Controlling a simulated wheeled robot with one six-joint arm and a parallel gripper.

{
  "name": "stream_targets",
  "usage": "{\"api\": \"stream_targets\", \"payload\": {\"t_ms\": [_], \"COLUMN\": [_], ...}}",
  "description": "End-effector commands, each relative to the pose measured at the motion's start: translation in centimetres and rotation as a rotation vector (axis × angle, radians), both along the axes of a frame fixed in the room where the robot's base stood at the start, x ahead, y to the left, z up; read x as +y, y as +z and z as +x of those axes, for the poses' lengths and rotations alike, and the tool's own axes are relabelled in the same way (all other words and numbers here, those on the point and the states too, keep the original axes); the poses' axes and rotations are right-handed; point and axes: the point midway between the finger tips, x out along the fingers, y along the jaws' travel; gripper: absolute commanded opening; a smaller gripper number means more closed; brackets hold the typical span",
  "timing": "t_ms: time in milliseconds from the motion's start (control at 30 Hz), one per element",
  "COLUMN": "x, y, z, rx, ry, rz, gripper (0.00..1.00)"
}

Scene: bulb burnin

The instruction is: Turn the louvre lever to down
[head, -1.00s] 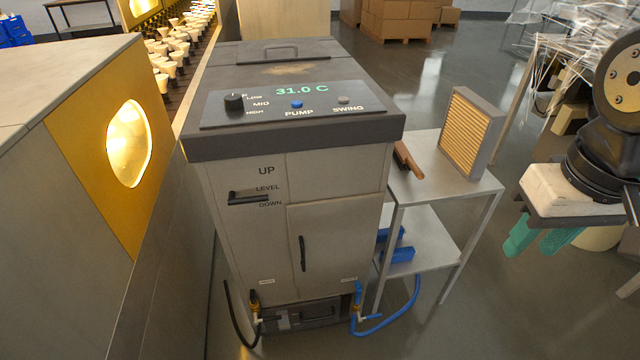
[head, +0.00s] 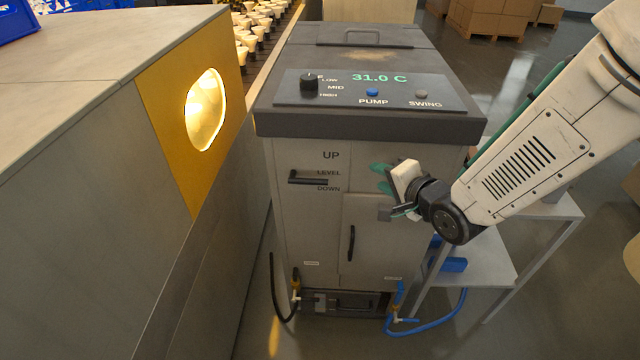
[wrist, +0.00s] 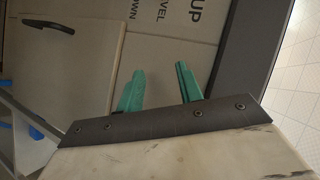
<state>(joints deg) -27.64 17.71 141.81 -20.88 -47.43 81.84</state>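The louvre lever (head: 308,178) is a dark horizontal bar on the upper left front of the grey cooling cabinet (head: 305,225). It lies beside the LEVEL and DOWN marks, below UP. The lever does not show in the wrist view, though the UP, LEVEL and DOWN lettering does. My gripper (head: 383,178) has teal fingers and is in front of the cabinet, right of the lever and apart from it. In the wrist view my gripper (wrist: 160,86) has its two fingers spread with nothing between them.
A door with a black vertical handle (head: 351,243) is below my gripper; the handle also shows in the wrist view (wrist: 48,22). The cabinet top has a knob (head: 308,84) and PUMP and SWING buttons. A grey wall with a glowing window (head: 205,110) stands left. Hoses lie at the base.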

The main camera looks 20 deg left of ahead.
Motion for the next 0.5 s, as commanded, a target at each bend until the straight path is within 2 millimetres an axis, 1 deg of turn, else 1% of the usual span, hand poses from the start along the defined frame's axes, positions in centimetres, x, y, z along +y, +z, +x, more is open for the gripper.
{"api": "stream_targets", "payload": {"t_ms": [33, 100, 200, 333, 400, 500], "x": [2.1, 4.2, 6.2, 7.5, 8.0, 9.0], "y": [-1.4, -2.3, -3.1, -3.6, -3.7, -3.8], "z": [-1.0, -2.2, -3.7, -4.9, -5.0, -4.6], "rx": [0.028, 0.062, 0.108, 0.146, 0.156, 0.157], "ry": [0.032, 0.066, 0.106, 0.136, 0.143, 0.146], "rz": [0.084, 0.204, 0.336, 0.431, 0.452, 0.459], "gripper": [0.36, 0.36, 0.36, 0.36, 0.36, 0.36]}}
